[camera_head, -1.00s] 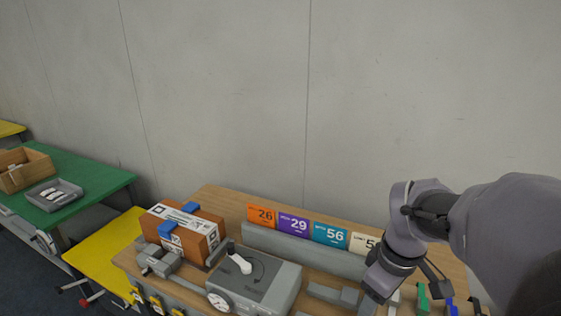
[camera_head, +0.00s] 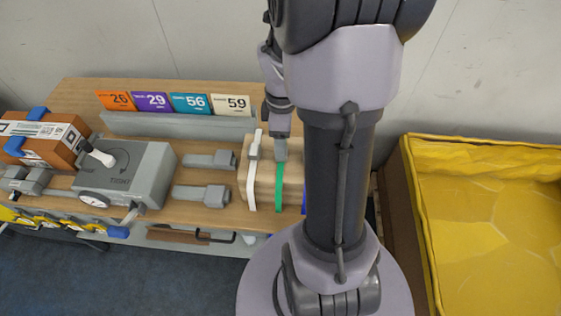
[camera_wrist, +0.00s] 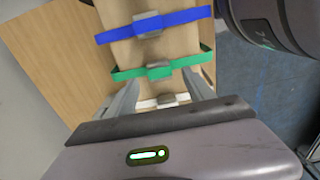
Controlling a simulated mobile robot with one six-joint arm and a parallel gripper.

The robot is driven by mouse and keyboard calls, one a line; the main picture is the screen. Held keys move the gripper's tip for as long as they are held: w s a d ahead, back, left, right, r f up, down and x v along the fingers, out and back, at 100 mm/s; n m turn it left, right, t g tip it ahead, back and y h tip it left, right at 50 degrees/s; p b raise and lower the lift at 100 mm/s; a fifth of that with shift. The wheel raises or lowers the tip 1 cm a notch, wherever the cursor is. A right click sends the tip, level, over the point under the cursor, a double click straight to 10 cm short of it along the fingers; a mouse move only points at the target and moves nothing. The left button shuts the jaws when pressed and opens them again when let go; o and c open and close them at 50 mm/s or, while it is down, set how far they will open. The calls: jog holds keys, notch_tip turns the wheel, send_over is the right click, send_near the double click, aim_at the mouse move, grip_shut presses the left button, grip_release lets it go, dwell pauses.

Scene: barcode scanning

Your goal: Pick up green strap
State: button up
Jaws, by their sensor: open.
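The green strap (camera_head: 278,196) runs over a pale wooden block (camera_head: 264,186), with a grey buckle on top. In the wrist view the green strap (camera_wrist: 186,62) crosses just ahead of my gripper (camera_wrist: 163,80). The two fingers are open and apart, pointing at the strap with its buckle between their lines. I cannot tell whether they touch it. In the head view my arm hides the fingertips and the block's right part.
A white strap (camera_head: 251,180) lies left of the green one and a blue strap (camera_wrist: 185,16) on its other side. Grey clamps (camera_head: 202,194), a grey machine (camera_head: 135,170) and number cards (camera_head: 190,103) stand left. A yellow-lined bin (camera_head: 480,230) is at right.

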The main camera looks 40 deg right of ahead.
aim_at(281, 166)
notch_tip(281, 166, down, 5)
jog(key=shift+r+b, duration=0.2)
jog(key=shift+b, duration=0.75)
jog(key=shift+r, duration=0.15)
jog(key=shift+c, duration=0.2)
jog(key=shift+d, duration=0.1)
grip_shut()
